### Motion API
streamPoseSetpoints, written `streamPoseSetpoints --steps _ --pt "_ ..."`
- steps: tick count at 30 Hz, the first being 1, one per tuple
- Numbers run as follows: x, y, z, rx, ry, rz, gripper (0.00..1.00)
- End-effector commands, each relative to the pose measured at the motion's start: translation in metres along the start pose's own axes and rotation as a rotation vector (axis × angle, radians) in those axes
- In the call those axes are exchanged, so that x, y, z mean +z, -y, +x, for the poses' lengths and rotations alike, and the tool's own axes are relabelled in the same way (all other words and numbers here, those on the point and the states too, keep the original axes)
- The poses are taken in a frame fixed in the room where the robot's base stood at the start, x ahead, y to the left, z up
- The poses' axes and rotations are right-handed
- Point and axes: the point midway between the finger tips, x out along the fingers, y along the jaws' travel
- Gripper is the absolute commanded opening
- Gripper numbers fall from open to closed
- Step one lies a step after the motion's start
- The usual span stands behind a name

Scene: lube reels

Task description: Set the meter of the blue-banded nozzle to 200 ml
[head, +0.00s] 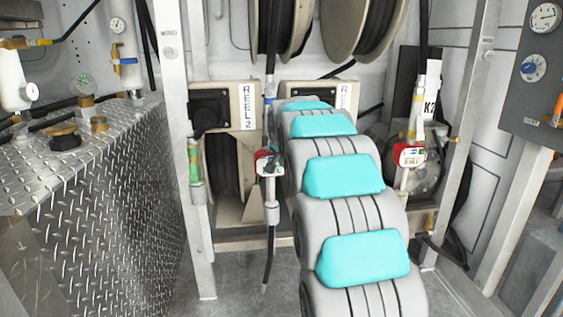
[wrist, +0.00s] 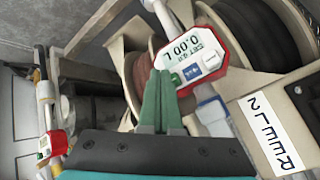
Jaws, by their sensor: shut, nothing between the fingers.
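The blue-banded nozzle (head: 271,100) hangs upright in front of the REEL 2 housing in the head view. Its red-and-white meter (head: 268,163) sits just left of my arm. In the wrist view the meter (wrist: 195,48) appears tilted and upside down; its display seems to read 0.00 L, with a smaller SET line too small to read surely. A blue button and a white button show under the display. My gripper (wrist: 166,74) has its green fingers shut and empty, with the tips close to the meter's button edge; I cannot tell if they touch. My arm hides the gripper in the head view.
A second nozzle with a red meter (head: 410,156) and yellow band hangs at the right by a K2 tag (head: 431,88). A diamond-plate tank (head: 100,190) stands at left. Reels (head: 365,25) are above. Metal posts (head: 180,120) frame the reel bay.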

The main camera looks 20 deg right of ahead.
Motion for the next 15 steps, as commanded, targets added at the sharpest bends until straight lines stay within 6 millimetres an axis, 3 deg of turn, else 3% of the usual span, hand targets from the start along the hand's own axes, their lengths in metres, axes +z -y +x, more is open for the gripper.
streamPoseSetpoints --steps 15 --pt "-0.0041 0.004 0.0059 0.001 0.001 0.0 0.0"
